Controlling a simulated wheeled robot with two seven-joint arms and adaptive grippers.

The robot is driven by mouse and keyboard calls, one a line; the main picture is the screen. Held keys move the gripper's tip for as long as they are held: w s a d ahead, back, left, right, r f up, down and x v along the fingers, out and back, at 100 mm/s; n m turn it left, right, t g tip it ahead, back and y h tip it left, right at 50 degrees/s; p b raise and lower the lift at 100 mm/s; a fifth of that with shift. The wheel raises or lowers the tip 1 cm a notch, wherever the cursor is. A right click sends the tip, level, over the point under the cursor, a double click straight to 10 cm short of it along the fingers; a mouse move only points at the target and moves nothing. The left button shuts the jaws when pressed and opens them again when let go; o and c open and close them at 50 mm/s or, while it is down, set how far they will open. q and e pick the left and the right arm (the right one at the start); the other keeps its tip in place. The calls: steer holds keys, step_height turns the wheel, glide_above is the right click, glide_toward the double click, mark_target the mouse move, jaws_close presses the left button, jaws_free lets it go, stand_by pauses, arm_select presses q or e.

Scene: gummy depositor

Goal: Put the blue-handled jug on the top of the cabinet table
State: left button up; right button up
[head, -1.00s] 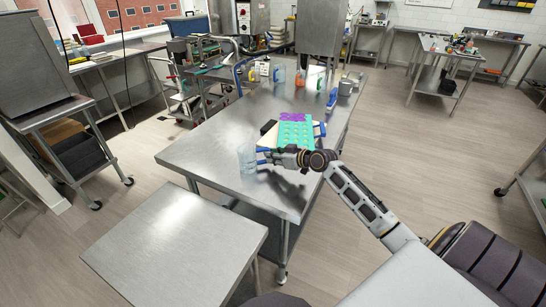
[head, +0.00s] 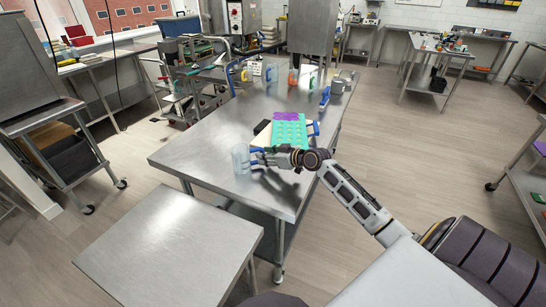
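A clear jug (head: 241,159) stands near the front left of the long steel table (head: 190,148). Blue parts that look like its handle show on its right side, beside my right gripper (head: 264,157). The gripper comes in from the right at the handle; its fingers are too small and covered to tell whether they are closed on it. I cannot tell whether the jug touches the table. A lower bare steel table (head: 170,245) is in the foreground; I cannot tell whether it is the cabinet table. My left gripper is not in view.
A teal mold (head: 289,132) and a purple mold (head: 293,116) lie just behind my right gripper. Several jugs with coloured handles, including a blue-handled one (head: 325,97), stand toward the far end. A wheeled rack (head: 65,150) is at left. The foreground tabletop is clear.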

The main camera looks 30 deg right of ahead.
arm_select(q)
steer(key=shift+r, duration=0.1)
arm_select(e)
steer(key=shift+r, duration=0.1)
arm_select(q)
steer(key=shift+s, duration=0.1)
arm_select(e)
steer(key=shift+s, duration=0.1)
steer(key=shift+v, duration=4.45)
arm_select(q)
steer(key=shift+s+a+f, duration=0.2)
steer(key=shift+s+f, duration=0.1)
arm_select(e)
steer(key=shift+v, duration=1.45)
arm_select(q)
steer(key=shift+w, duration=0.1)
